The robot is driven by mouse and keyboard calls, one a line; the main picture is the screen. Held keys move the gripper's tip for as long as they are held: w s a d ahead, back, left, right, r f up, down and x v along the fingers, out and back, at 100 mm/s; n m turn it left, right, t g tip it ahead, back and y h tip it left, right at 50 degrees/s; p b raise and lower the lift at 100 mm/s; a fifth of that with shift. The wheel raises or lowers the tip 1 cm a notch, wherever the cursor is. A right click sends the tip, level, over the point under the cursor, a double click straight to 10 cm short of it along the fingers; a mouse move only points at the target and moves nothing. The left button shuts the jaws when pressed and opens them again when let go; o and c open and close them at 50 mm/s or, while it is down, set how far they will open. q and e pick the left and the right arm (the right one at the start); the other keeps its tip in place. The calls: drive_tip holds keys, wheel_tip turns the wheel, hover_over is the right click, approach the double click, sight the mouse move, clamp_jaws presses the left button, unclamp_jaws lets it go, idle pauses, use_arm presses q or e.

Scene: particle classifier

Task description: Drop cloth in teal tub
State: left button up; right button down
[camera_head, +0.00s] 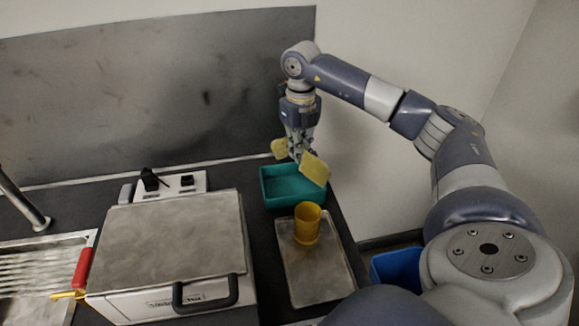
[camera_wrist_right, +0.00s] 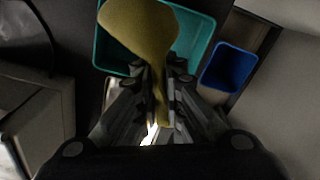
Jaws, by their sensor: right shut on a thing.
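The yellow cloth (camera_head: 314,168) hangs from my right gripper (camera_head: 299,155), which is shut on it. One flap of the cloth hangs to each side of the fingers. The teal tub (camera_head: 268,201) stands on the dark counter, and the cloth is above it in the head view. In the right wrist view the cloth (camera_wrist_right: 140,30) covers part of the teal tub (camera_wrist_right: 205,35), and the fingers (camera_wrist_right: 158,80) pinch its gathered middle. My left gripper is not in view.
A yellow cup (camera_head: 307,224) stands on a metal tray (camera_head: 318,273) in front of the tub. A machine with a metal lid (camera_head: 175,240) is at left, with a red-handled tool (camera_head: 82,268) beside it. A blue bin (camera_head: 395,265) sits beyond the counter's right edge.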

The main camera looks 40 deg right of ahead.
wheel_tip(320, 180, down, 5)
drive_tip(key=b, duration=0.3)
drive_tip(key=shift+r, duration=0.2)
drive_tip(key=c, duration=1.6)
unclamp_jaws()
drive_tip(key=shift+c, duration=0.2)
drive_tip(key=o, duration=0.6)
drive_tip(key=shift+o, duration=0.5)
drive_tip(key=o, duration=0.5)
drive_tip(key=shift+c, duration=0.2)
